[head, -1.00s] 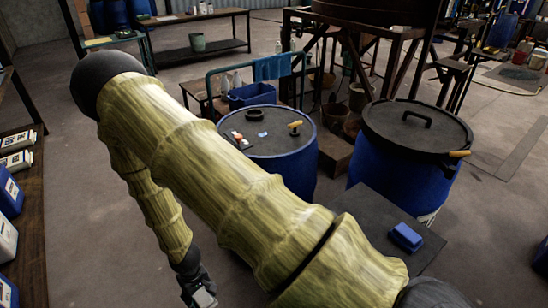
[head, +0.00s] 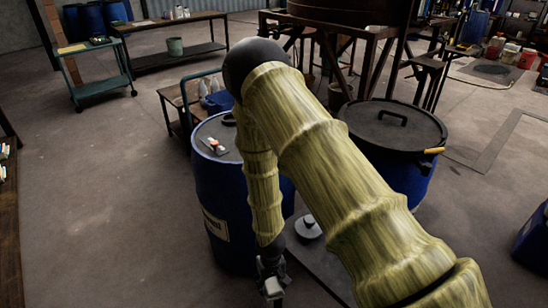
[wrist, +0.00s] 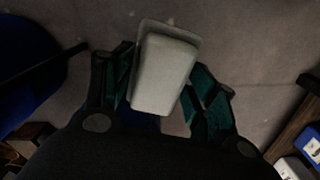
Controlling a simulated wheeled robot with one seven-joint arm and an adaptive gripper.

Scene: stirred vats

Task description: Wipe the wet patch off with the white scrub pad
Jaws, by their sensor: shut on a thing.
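The white scrub pad (wrist: 165,70) is a pale, rounded block held between the two dark green fingers of my gripper (wrist: 163,92). In the head view my gripper (head: 271,276) hangs low in front of the blue drum, with the pad (head: 273,288) at its lower end. Bare floor shows behind the pad in the wrist view, and it touches no other surface that I can see. I cannot make out a wet patch in either view; my arm hides part of the drum top.
The blue drum (head: 220,205) carries a small red-and-white item (head: 215,146). A black-lidded blue barrel (head: 392,124) stands right of it. A low dark platform with a round grey piece (head: 308,228) lies between. Open floor (head: 110,190) is at left.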

